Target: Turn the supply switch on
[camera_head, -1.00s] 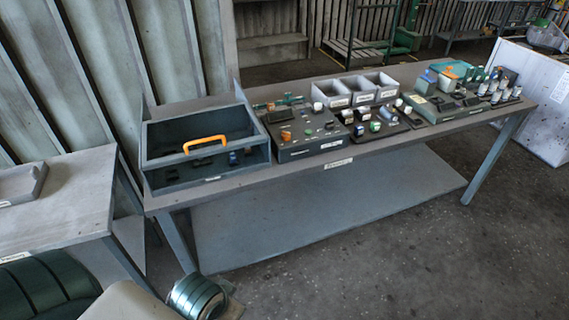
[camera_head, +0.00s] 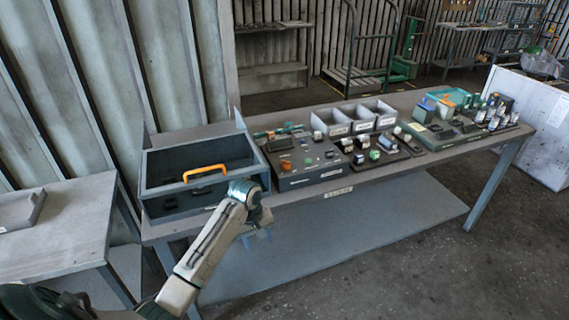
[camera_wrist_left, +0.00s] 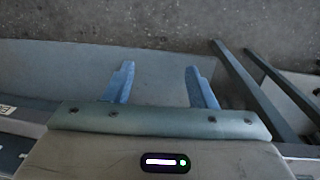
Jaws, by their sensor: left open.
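The labels are too small to read, so I cannot tell which part is the supply switch. My left gripper (camera_head: 258,236) is in front of the bench edge, below the box's right corner. In the left wrist view its two blue fingers (camera_wrist_left: 160,82) are apart and empty. My right gripper is out of view.
The workbench (camera_head: 340,185) also carries grey bins (camera_head: 355,118), small round-topped parts (camera_head: 375,150) and another device (camera_head: 440,130) at the right. A smaller table (camera_head: 65,225) stands at the left. The lower shelf (camera_head: 390,215) and floor in front are clear.

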